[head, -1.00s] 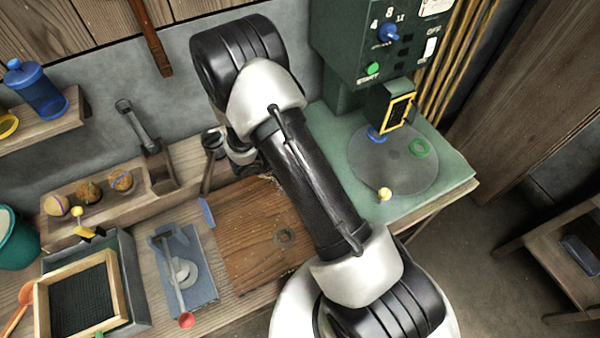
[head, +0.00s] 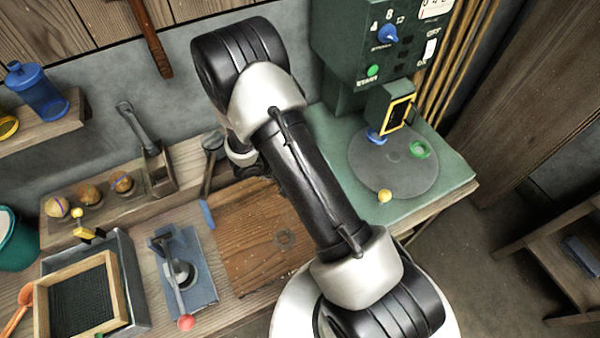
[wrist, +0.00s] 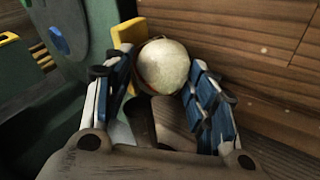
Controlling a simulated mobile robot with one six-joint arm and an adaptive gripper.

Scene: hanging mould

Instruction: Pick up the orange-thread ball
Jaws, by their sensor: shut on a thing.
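In the wrist view my gripper (wrist: 165,98) is shut on a pale round ball (wrist: 163,66), held between its blue-padded fingers. A short orange-red line shows at the ball's lower left edge; the rest of its surface looks plain cream. In the head view my arm hides the gripper and this ball. Three brownish balls with coloured threads sit in a wooden rack at the left: a left one (head: 57,207), a middle one (head: 90,193) and a right one (head: 122,182). The right one has a bluish thread; the middle one's thread is hard to tell.
A green machine (head: 365,45) with a round grey plate (head: 393,170) stands right of my arm. A wooden board (head: 245,235), a blue lever press (head: 185,270) and a framed screen box (head: 80,300) are on the bench. A yellow piece (wrist: 128,38) is close beside the held ball.

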